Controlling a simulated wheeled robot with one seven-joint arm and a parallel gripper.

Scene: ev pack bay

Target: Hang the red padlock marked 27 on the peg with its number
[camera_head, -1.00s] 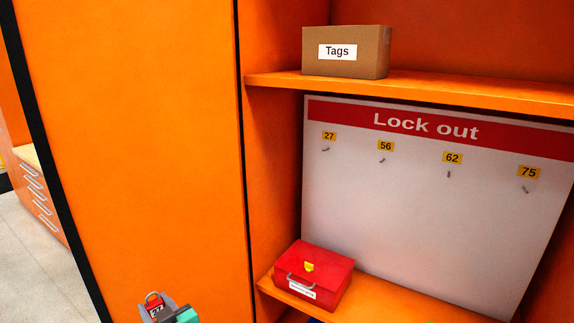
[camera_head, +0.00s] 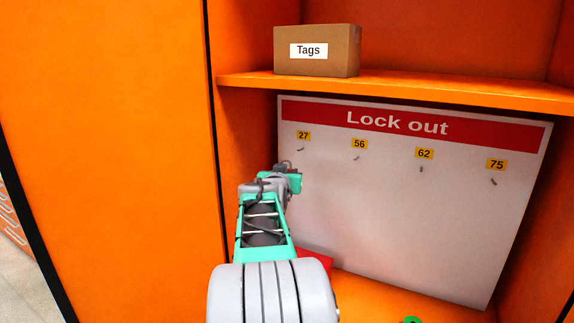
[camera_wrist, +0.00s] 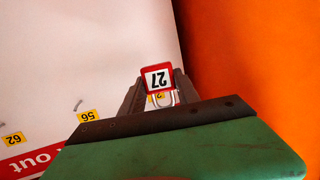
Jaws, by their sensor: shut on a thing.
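The red padlock (camera_wrist: 158,78) with a white face marked 27 shows in the wrist view, its shackle towards the palm. My gripper (camera_wrist: 158,88) is shut on it. The view is upside down to the board, and a bit of yellow label shows behind the shackle. In the head view, the white Lock out board (camera_head: 390,220) carries the peg (camera_head: 301,149) under label 27 (camera_head: 303,136), at its left end. My gripper is just below and left of that peg. The arm hides the padlock there. The wrist view does not clearly show peg 27.
Pegs under 56 (camera_head: 356,158), 62 (camera_head: 421,169) and 75 (camera_head: 493,182) are bare. A shelf (camera_head: 420,88) with a Tags box (camera_head: 335,58) is above the board. An orange side wall (camera_wrist: 250,60) is close by. A red box (camera_head: 316,261) is mostly hidden below my arm.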

